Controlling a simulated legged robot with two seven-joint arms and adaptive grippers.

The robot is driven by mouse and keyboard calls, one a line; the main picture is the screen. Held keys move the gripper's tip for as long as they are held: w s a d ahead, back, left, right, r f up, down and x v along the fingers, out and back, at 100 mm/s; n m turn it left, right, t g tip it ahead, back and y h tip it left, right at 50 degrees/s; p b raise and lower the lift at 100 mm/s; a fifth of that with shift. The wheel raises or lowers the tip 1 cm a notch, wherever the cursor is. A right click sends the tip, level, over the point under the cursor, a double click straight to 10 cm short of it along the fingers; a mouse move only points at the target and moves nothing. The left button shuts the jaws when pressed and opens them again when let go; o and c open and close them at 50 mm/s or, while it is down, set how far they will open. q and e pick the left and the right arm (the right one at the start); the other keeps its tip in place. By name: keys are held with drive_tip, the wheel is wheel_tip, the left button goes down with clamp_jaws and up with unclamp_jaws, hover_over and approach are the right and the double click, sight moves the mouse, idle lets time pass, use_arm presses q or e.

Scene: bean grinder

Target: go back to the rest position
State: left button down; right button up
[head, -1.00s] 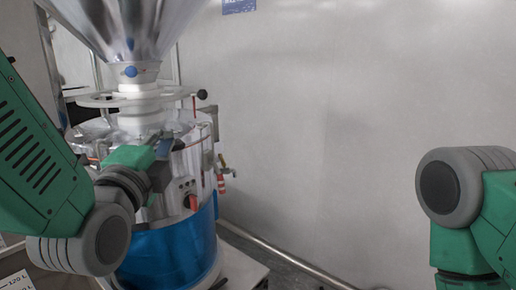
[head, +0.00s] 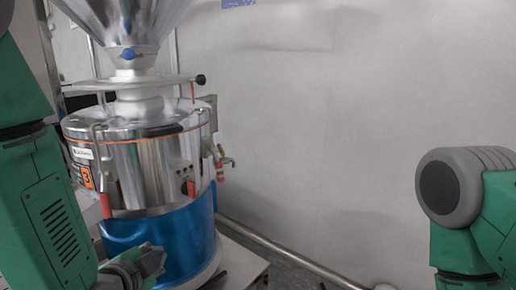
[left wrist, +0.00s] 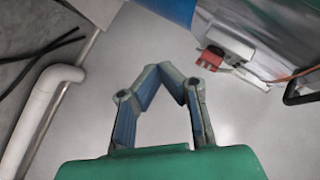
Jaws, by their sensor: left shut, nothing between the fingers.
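The bean grinder (head: 140,165) stands at the left of the head view, with a shiny steel drum, a blue lower band and a metal hopper (head: 115,20) on top. My left arm comes down along the left edge in front of it. In the left wrist view my left gripper (left wrist: 172,68) has its fingertips together with nothing between them. In the head view only part of its wrist end shows low, near the blue band; whether they touch is unclear. My right arm is at the right edge, and its gripper is out of the picture.
A tap with a red part (head: 221,172) sticks out at the grinder's right side. A rail (head: 275,245) runs along the foot of the plain grey wall (head: 340,120). The space between the grinder and my right arm is clear. A white pipe (left wrist: 45,100) shows in the left wrist view.

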use_arm(q)
drive_tip(key=s+a+f+n+g+b, duration=0.25)
drive_tip(key=s+f, duration=0.35)
drive_tip(key=f, duration=0.5)
drive_tip(key=s+a+f+n+g+b, duration=0.1)
drive_tip(key=s+f+n+g, duration=0.25)
drive_tip(key=s+f, duration=0.45)
drive_tip(key=s+a+f+n+g+b, duration=0.1)
drive_tip(key=s+a+f+n+g, duration=0.1)
drive_tip(key=s+f, duration=0.5)
drive_tip(key=s+a+f+n+g+y+b, duration=0.1)
drive_tip(key=s+a+f+n+g+b, duration=0.1)
drive_tip(key=s+f, duration=0.5)
drive_tip(key=shift+s+f+n+g, duration=0.4)
drive_tip(key=shift+f+n+g, duration=0.35)
drive_tip(key=shift+g, duration=0.35)
drive_tip(key=shift+w+a+r, duration=0.1)
drive_tip(key=shift+w, duration=0.05)
